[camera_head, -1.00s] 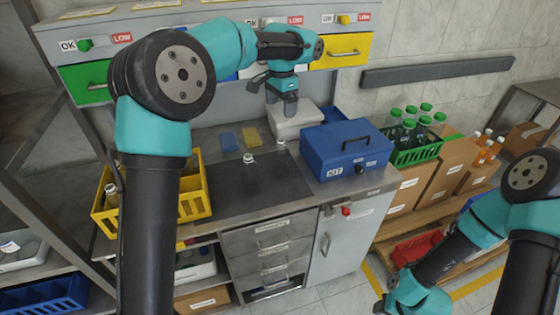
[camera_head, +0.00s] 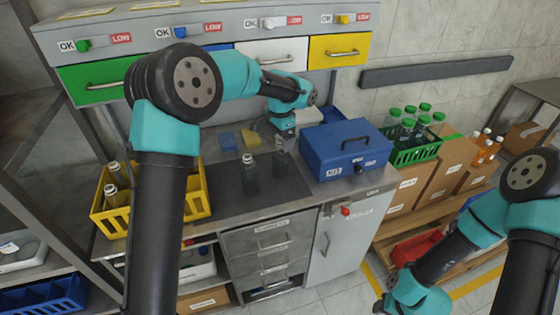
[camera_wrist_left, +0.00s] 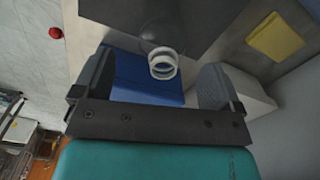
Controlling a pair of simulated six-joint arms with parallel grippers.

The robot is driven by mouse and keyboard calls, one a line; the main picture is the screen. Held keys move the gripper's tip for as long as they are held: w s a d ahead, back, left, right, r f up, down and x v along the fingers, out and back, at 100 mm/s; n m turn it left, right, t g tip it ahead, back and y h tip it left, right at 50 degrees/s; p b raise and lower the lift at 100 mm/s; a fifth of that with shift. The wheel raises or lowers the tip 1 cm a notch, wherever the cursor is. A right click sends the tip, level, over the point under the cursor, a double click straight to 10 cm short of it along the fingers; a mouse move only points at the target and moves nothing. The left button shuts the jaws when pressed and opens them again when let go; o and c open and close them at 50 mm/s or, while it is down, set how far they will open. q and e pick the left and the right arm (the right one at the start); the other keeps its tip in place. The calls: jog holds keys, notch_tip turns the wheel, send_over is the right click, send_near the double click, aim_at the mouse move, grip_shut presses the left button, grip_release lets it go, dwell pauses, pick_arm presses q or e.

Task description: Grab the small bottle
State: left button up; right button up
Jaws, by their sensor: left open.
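Two clear bottles with pale tops stand upright on the dark mat of the workbench. One bottle (camera_head: 250,175) is at the left, and the other (camera_head: 280,158) stands a little behind it to the right. My left gripper (camera_head: 283,138) is low over the right bottle and partly covers its top. In the left wrist view a white ringed bottle top (camera_wrist_left: 162,64) shows between the two spread fingers of my left gripper (camera_wrist_left: 155,85), with gaps on both sides. My right arm's end runs out of the picture at the bottom, so its jaws are not seen.
A blue kit box (camera_head: 345,160) stands right beside the left gripper. A yellow crate (camera_head: 200,190) with bottles is at the left. A green crate (camera_head: 418,151) of bottles is at the right.

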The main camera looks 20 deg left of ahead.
aim_at(281, 148)
pick_arm(q)
jog(key=shift+f, duration=0.15)
jog(key=f, duration=0.5)
jog(key=shift+w, duration=0.25)
jog(key=shift+c, duration=0.5)
jog(key=c, duration=1.1)
jog(key=shift+r, duration=0.15)
jog(key=shift+r, duration=1.25)
jog(key=s+d, duration=0.1)
jog(key=s, duration=0.4)
jog(key=s+d+r, duration=0.1)
jog(key=s+d, duration=0.1)
jog(key=s, duration=0.3)
jog(key=s+d+r, duration=0.1)
jog(key=s, duration=0.4)
jog(key=shift+s+d+r, duration=0.15)
jog(key=shift+s+d, duration=0.05)
jog(key=shift+s, duration=0.05)
